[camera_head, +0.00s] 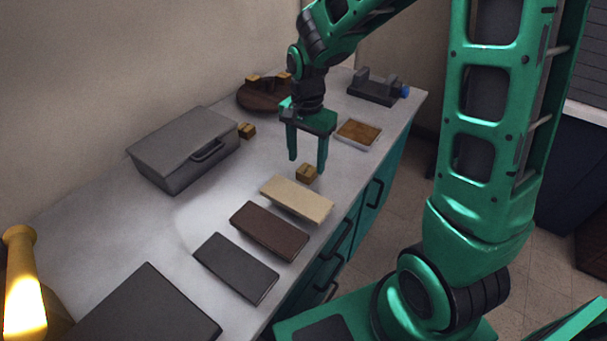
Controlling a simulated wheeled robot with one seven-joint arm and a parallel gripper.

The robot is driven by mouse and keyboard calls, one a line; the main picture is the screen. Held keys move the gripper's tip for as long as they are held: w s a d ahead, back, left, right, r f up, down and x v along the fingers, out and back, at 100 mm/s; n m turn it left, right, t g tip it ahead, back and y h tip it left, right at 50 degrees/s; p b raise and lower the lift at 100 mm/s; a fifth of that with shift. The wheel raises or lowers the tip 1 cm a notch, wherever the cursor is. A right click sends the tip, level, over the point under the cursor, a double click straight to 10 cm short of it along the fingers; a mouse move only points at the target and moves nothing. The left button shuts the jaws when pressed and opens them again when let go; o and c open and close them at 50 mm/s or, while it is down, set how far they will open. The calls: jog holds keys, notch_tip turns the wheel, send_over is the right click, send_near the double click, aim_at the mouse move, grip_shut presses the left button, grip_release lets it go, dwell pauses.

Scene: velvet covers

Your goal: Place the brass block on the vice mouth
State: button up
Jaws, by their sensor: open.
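A small brass-coloured block (306,174) sits on the grey worktop, just beyond the cream slab. My green gripper (307,163) is open and points down over this block. Its fingertips are close above or at the block's top; I cannot tell the exact gap. A similar block (247,131) lies by the grey case, and two more small blocks (254,78) rest on a round dark board at the back. Which one is the brass block is hard to tell by colour. The grey vice (374,88) with a blue end stands at the far right, its mouth looking empty.
A grey lidded case (184,150) stands at the left. Cream (296,198), brown (268,231) and dark grey (236,268) slabs line the front edge. A shallow tray (358,134) with a brown surface lies before the vice.

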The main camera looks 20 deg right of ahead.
aim_at(307, 169)
jog(key=shift+d+f, duration=0.1)
jog(key=shift+f, duration=1.7)
grip_shut()
jog(key=shift+r, duration=0.1)
